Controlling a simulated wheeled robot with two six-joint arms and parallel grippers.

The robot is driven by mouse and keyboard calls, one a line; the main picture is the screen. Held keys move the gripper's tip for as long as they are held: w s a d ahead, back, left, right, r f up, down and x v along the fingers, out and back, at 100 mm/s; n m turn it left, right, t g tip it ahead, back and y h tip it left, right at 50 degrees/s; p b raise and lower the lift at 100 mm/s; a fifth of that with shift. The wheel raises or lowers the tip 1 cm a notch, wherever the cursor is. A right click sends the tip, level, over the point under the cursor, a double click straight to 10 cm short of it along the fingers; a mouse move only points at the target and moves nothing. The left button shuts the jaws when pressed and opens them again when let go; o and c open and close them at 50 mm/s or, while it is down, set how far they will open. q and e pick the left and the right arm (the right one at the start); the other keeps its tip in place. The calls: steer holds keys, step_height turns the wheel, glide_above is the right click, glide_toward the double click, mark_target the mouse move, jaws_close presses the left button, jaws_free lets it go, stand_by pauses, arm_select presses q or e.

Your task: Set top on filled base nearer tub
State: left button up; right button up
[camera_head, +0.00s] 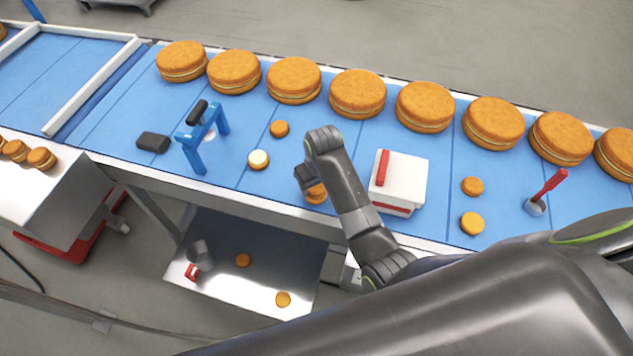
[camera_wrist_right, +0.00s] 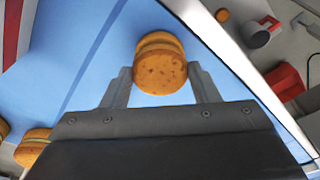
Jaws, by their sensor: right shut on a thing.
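My right gripper (camera_head: 312,186) is low over the blue worktop, its fingers on either side of a small orange-brown round top (camera_wrist_right: 160,72). Another round (camera_wrist_right: 158,40) shows directly beyond the top in the wrist view; I cannot tell whether they touch, and its filling is hidden. A filled base (camera_head: 258,159) with a pale cream upper face stands to the left; it also shows in the wrist view (camera_wrist_right: 33,147). A white box-like tub (camera_head: 410,180) with a red bar stands just right of my gripper. My left gripper is not in view.
A plain round (camera_head: 279,128) lies behind the filled base; two more (camera_head: 472,186) lie right of the tub. A blue stand (camera_head: 203,138), a black block (camera_head: 153,142) and a grey pot with a red stick (camera_head: 535,206) stand on the worktop. Large rounds (camera_head: 357,93) line the back.

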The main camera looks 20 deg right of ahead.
steer(key=shift+f, duration=0.1)
steer(key=o, duration=0.8)
steer(key=shift+c, duration=0.2)
steer(key=shift+o, duration=0.4)
steer(key=o, duration=0.4)
steer(key=shift+c, duration=0.2)
steer(key=shift+r+p, duration=0.35)
steer(key=shift+r, duration=3.2)
steer(key=shift+s+f, duration=0.1)
